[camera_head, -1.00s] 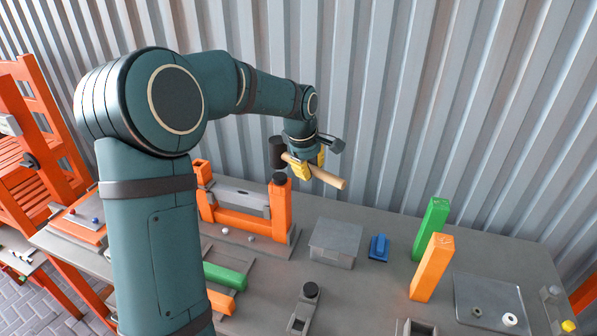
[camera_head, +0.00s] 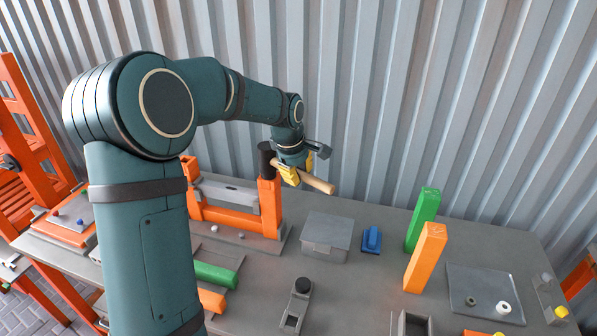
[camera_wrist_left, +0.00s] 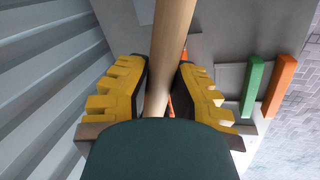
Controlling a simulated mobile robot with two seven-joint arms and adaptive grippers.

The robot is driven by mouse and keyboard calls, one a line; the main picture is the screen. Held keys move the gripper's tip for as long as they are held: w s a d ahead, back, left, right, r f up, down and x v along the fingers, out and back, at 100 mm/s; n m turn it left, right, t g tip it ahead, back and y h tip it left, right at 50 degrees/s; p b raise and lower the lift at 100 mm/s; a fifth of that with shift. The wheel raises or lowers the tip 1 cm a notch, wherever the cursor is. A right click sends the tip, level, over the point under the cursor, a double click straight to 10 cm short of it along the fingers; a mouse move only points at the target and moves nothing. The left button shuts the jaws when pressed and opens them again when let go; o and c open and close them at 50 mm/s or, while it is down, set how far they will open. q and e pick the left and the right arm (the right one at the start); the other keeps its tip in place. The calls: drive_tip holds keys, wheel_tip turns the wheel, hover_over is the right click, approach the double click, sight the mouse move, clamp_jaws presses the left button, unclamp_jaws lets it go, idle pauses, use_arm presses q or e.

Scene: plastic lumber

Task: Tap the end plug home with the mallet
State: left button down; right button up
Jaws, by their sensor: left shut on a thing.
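My left gripper (camera_head: 293,174) is shut on the wooden handle of the mallet (camera_head: 317,184). The handle also runs between the yellow fingers (camera_wrist_left: 158,85) in the left wrist view. The mallet's dark head (camera_head: 266,158) is at the top of the upright orange post (camera_head: 270,200) of the frame. The end plug at that post's top is hidden behind or under the head, and I cannot tell whether they touch. My right gripper is not in view.
A grey lidded box (camera_head: 326,236) and a blue block (camera_head: 371,240) stand right of the frame. Green (camera_head: 422,220) and orange (camera_head: 426,258) posts stand upright farther right. A black-capped holder (camera_head: 302,286) is at the front. Corrugated wall (camera_head: 450,100) closes the back.

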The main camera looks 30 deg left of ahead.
use_arm(q)
drive_tip(key=shift+f, duration=0.1)
idle(0.3)
wheel_tip(320, 180, up, 4)
drive_tip(key=p, duration=0.3)
idle(0.4)
